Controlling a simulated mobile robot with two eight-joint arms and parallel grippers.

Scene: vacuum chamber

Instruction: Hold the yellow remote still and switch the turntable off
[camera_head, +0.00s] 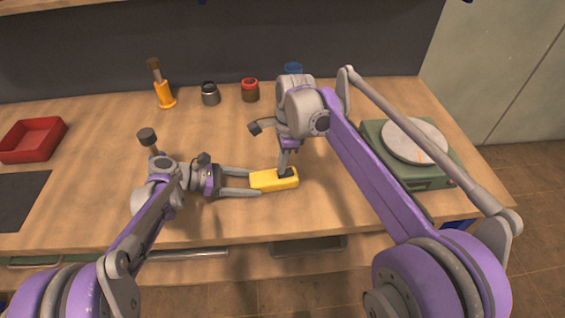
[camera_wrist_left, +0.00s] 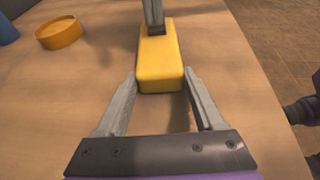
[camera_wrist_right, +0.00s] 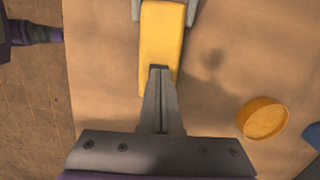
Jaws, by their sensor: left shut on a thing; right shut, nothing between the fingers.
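The yellow remote (camera_head: 262,182) lies on the wooden worktop near its front edge. My left gripper (camera_head: 252,183) is shut on its left end, one finger along each long side, as the left wrist view (camera_wrist_left: 160,76) shows. My right gripper (camera_head: 285,172) points down with its fingers together. Its tips are at the remote's top near the right end, on or just above a dark patch; I cannot tell if they press. The right wrist view shows the remote (camera_wrist_right: 161,35) under the closed tips (camera_wrist_right: 159,70). The turntable (camera_head: 414,141), a grey disc with an orange mark on a green box, stands at right.
A red tray (camera_head: 33,139) and a dark panel (camera_head: 22,200) are at left. A round orange dish (camera_wrist_right: 263,119) shows in the right wrist view.

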